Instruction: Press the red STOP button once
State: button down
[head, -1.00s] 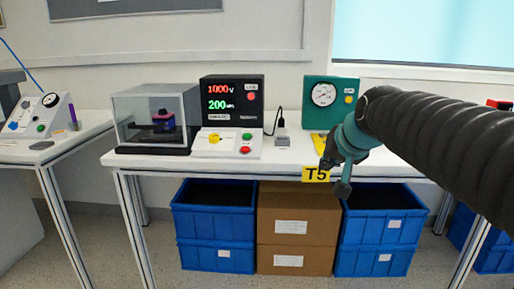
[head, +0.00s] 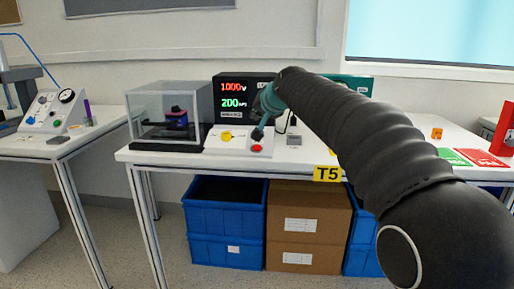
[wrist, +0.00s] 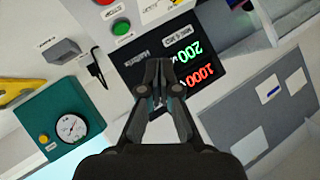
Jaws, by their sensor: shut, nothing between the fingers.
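The red button (head: 256,149) sits at the front right of the white sloped control panel (head: 212,147) on the middle table. Its label is too small to read. In the wrist view a red button (wrist: 104,2) is cut by the top edge, with a green button (wrist: 121,27) beside it. My gripper (head: 259,132) is shut and empty, just above and behind the red button in the head picture, covering the green button there. A gap to the red button seems to remain, but contact is hard to judge. In the wrist view my gripper (wrist: 159,65) points toward the panel and display.
A yellow rotary knob (head: 227,136) is left of the red button. A black display (head: 229,92) stands behind, a clear-walled box (head: 165,115) to the left. A grey block with a cable (head: 294,140) is to the right. A teal gauge unit (wrist: 62,125) is partly hidden by my arm.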

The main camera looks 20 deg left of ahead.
aim_at(257, 148)
jog(key=shift+f, duration=0.15)
jog(key=shift+w+a+f+b, duration=0.1)
jog(key=shift+w+f+b, duration=0.5)
jog(key=shift+f, duration=0.75)
jog(key=shift+w+a+f+b, duration=0.1)
jog(key=shift+w+f+b, duration=0.15)
jog(key=shift+f+b, duration=0.85)
jog(key=shift+w+a+f+b, duration=0.1)
jog(key=shift+w+f+b, duration=0.35)
jog(key=shift+f, duration=1.15)
jog(key=shift+f, duration=0.1)
jog(key=shift+w+f, duration=0.15)
jog(key=shift+f, duration=0.15)
jog(key=shift+w+f+b, duration=0.1)
jog(key=shift+f+b, duration=0.3)
jog(key=shift+f, duration=0.05)
jog(key=shift+r, duration=0.1)
jog(key=shift+s+r+p, duration=0.25)
jog(key=shift+r+p, duration=0.3)
jog(key=shift+r, duration=0.15)
jog(key=shift+r, duration=0.15)
